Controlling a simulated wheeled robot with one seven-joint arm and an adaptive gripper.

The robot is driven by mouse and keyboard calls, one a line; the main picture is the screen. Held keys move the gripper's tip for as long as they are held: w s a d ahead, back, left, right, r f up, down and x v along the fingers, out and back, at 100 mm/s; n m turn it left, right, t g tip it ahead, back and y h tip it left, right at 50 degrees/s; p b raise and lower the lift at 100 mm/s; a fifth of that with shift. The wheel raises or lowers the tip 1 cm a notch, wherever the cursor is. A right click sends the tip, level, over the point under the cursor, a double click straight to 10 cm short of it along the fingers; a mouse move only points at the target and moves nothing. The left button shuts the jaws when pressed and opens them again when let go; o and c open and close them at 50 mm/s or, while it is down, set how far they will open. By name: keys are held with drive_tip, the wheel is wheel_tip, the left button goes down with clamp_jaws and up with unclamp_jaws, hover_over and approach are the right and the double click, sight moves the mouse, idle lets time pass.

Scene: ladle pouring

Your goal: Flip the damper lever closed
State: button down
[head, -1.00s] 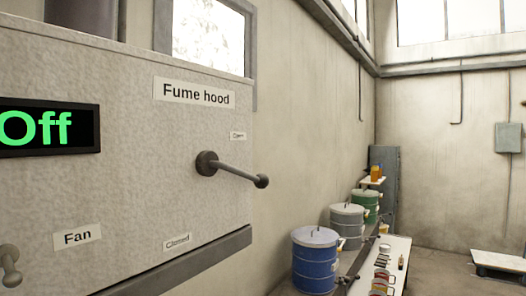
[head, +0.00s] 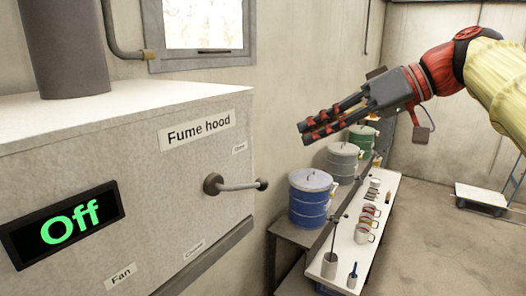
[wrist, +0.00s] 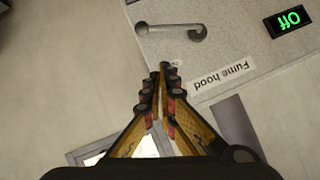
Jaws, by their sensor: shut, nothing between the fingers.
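The damper lever (head: 238,186) is a grey rod on a round pivot, with a ball at its end. It sits on the front of the fume hood (head: 60,172) and sticks out to the right, about level. A small label near its upper right seems to read Open; one below seems to read Closed. My gripper (head: 302,134) is shut and empty, up and to the right of the lever, apart from it. In the wrist view the lever (wrist: 172,31) appears upside down beyond the shut fingertips (wrist: 163,68).
A display (head: 68,219) reads Off, and a Fan label (head: 121,276) is below it. Blue (head: 310,203), grey (head: 343,163) and green drums stand to the right. A white bench (head: 350,262) with mugs is beside them. A duct (head: 65,50) rises from the hood.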

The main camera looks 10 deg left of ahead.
sight(241, 185)
idle(0.3)
drive_tip(key=s+d+f+p+x, duration=0.1)
drive_tip(key=f+x, duration=0.1)
drive_tip(key=x, duration=1)
drive_tip(key=shift+a+f+p, duration=0.3)
drive_tip(key=shift+a, duration=0.05)
drive_tip(key=shift+s+f, duration=0.15)
drive_tip(key=shift+f, duration=0.2)
